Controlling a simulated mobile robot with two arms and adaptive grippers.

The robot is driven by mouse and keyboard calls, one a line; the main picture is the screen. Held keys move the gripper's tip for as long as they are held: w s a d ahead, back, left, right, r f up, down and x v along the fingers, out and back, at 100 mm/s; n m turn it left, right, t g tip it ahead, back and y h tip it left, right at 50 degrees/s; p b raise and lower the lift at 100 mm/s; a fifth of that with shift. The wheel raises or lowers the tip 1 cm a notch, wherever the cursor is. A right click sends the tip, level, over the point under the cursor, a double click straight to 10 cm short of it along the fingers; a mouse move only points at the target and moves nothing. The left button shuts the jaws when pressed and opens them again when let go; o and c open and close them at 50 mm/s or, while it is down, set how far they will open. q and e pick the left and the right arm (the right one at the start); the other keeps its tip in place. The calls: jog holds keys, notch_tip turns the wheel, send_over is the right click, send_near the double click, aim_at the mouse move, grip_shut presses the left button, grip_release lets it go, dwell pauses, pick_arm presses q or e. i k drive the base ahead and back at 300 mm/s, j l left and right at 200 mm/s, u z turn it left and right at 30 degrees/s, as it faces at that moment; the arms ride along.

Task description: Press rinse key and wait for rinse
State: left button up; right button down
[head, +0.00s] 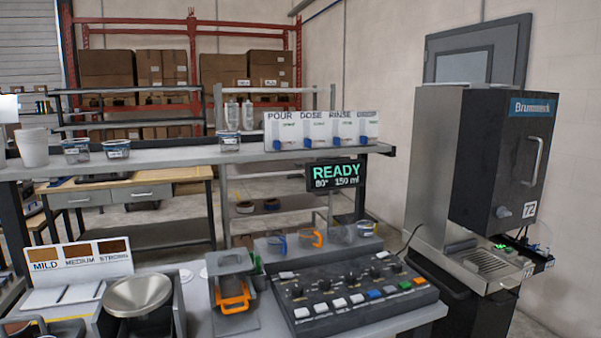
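A dark control panel (347,290) with several knobs and a front row of white, blue, green and orange keys (375,295) sits on the bench. The key labels are too small to read, so I cannot tell which is the rinse key. A card headed RINSE (342,128) stands on the shelf beside cards headed POUR (283,132) and DOSE (314,130). A display (336,175) reads READY, 80° and 150 ml. Neither of my grippers is in view.
A steel-and-black Brummeck machine (505,160) stands at right, with a small green light and drip grate (488,263). Left of the panel are an orange-handled device (232,297), a metal bowl (137,294) and a MILD/MEDIUM/STRONG board (81,260).

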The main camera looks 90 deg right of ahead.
aim_at(374, 293)
jog(key=l+z, duration=0.15)
jog(key=z, duration=0.65)
jog(key=k+l+z, duration=0.1)
jog(key=l+z, duration=0.3)
jog(key=l, duration=0.25)
jog(key=l+z, duration=0.4)
jog(key=l, duration=0.25)
jog(key=l+z, duration=0.1)
jog(key=l, duration=0.85)
jog(key=i, duration=0.05)
